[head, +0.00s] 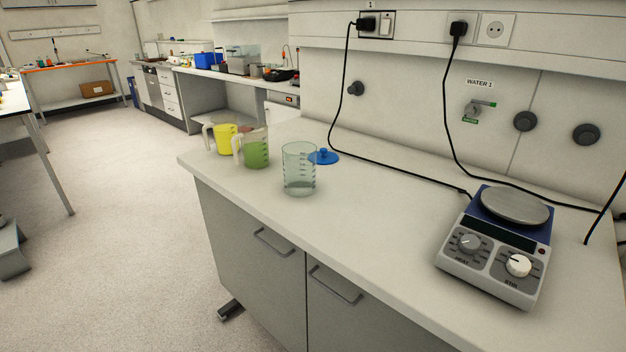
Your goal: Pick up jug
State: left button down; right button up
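A clear jug with a green filling and a pale handle on its left (257,152) stands upright on the white bench top. Another jug with a yellow filling and a pale handle on its left (226,139) stands just behind and to its left, near the bench's far left end. A reddish thing shows partly between the two jugs. A clear beaker with dark markings (299,170) stands in front and to the right of the green jug. Neither of my grippers is in the head view.
The bench top (375,215) is clear between the beaker and a hotplate stirrer (497,245) at the right. A blue lid (323,157) lies behind the beaker. Black cables run from the wall sockets across the back of the bench. Open floor lies at the left.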

aim_at(253, 138)
jog(key=z, duration=2.8)
jog(key=k, duration=1.45)
jog(key=u, duration=1.25)
